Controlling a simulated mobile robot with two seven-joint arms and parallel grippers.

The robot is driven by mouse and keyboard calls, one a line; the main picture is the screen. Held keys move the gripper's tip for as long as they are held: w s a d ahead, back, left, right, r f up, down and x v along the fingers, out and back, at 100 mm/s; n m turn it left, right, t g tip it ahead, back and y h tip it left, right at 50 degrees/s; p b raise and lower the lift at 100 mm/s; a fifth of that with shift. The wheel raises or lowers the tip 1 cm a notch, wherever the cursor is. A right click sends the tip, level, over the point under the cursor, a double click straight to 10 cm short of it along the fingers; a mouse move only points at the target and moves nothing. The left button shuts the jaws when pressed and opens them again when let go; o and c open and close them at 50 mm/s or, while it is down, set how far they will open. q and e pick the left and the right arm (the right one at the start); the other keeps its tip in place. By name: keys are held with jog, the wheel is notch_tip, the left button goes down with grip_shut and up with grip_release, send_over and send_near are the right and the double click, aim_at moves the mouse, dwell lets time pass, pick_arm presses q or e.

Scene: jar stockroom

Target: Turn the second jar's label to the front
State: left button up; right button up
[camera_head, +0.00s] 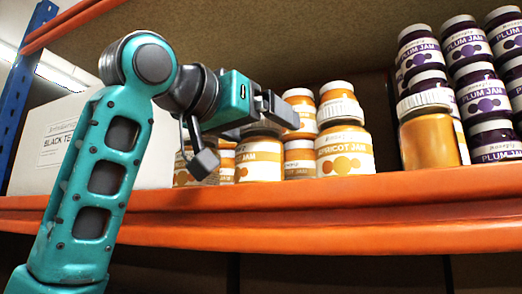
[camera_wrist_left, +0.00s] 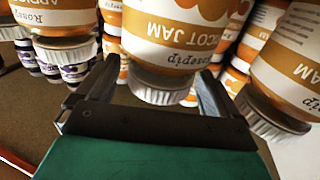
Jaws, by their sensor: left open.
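A row of apricot jam jars with white lids stands on the shelf in the head view. A larger one (camera_head: 344,150) shows its label. To its right a jar (camera_head: 430,143) shows plain orange, with no label facing me. I cannot tell which is counted as second. My left gripper (camera_head: 278,110) is open and empty, high in front of the apricot jars. In the left wrist view, which is upside down, a jar (camera_wrist_left: 178,35) with label showing has its white lid (camera_wrist_left: 163,86) between the fingers (camera_wrist_left: 155,92); contact is unclear. My right gripper is not seen.
Purple plum jam jars (camera_head: 486,107) are stacked at the right. A white box (camera_head: 60,147) stands at the left, behind my arm. The orange shelf edge (camera_head: 330,200) runs across the front. Another apricot jar (camera_wrist_left: 290,65) is close beside the fingers in the wrist view.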

pick_arm(q)
jog(key=shift+w+d, duration=0.15)
jog(key=shift+c, duration=0.3)
jog(key=shift+r, duration=0.1)
jog(key=c, duration=1.7)
jog(key=shift+r, duration=0.1)
jog(key=shift+r, duration=4.9)
